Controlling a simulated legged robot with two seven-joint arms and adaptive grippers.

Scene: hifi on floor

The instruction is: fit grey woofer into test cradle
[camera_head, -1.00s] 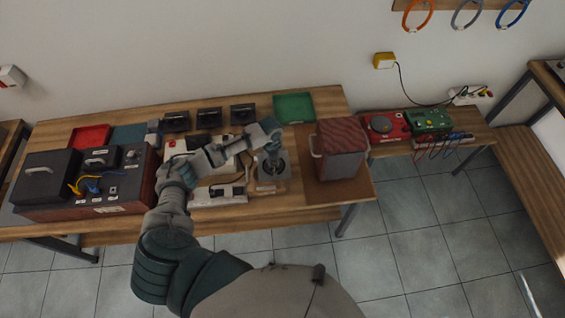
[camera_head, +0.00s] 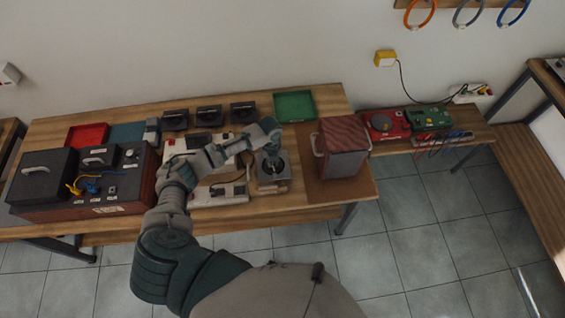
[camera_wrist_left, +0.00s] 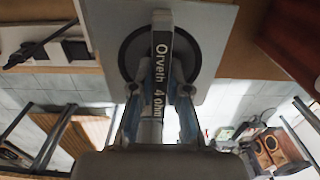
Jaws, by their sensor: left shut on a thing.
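The grey woofer (camera_head: 272,169) shows in the head view as a square grey plate with a dark round middle, just under my left gripper (camera_head: 271,150). In the left wrist view, the left gripper (camera_wrist_left: 160,115) is shut on the woofer's grey bar (camera_wrist_left: 161,70), marked "Orveth 4 ohm". A dark round part and a grey plate (camera_wrist_left: 215,20) lie behind the bar. Pale wood of what looks like the test cradle (camera_head: 273,188) shows at the plate's front edge. Whether the woofer is seated or above it, I cannot tell. My right gripper is not in view.
A red-topped box (camera_head: 342,148) with handles stands close to the right. Black units (camera_head: 209,115) and a green tray (camera_head: 295,106) are behind. A pale device (camera_head: 219,193) lies left, beyond it a dark case (camera_head: 42,176). Bare tabletop (camera_head: 275,212) shows in front.

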